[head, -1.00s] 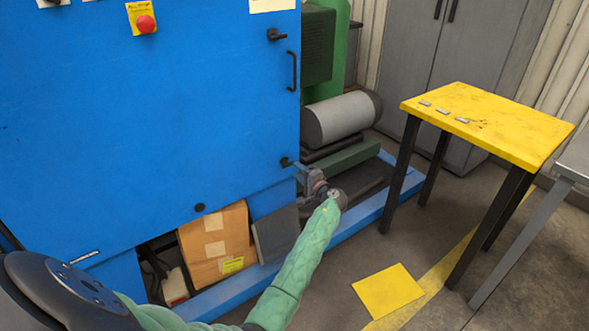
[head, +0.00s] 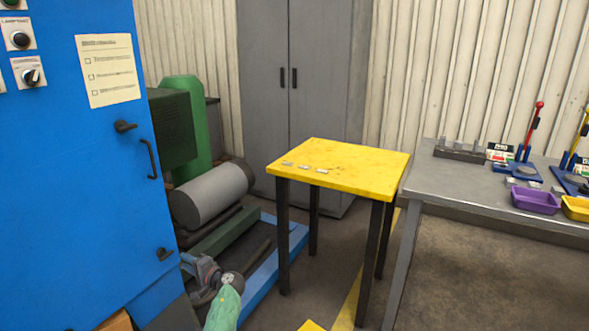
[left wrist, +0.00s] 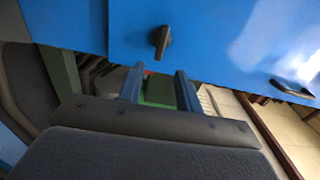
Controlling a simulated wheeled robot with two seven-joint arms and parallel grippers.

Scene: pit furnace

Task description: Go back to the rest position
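My left gripper (head: 186,262) shows low in the head view, at the end of my green-sleeved arm. The blue cabinet front (left wrist: 215,40) with a black latch (left wrist: 160,40) lies beyond the fingers. I cannot tell whether the gripper touches the cabinet. My right gripper is in neither view.
A yellow table (head: 350,170) with small metal pieces stands right of a grey cylinder machine (head: 212,197). A grey bench (head: 450,180) with a purple bin (head: 535,201) and lever tools is farther right. A grey locker (head: 300,120) stands behind. Floor before the bench is clear.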

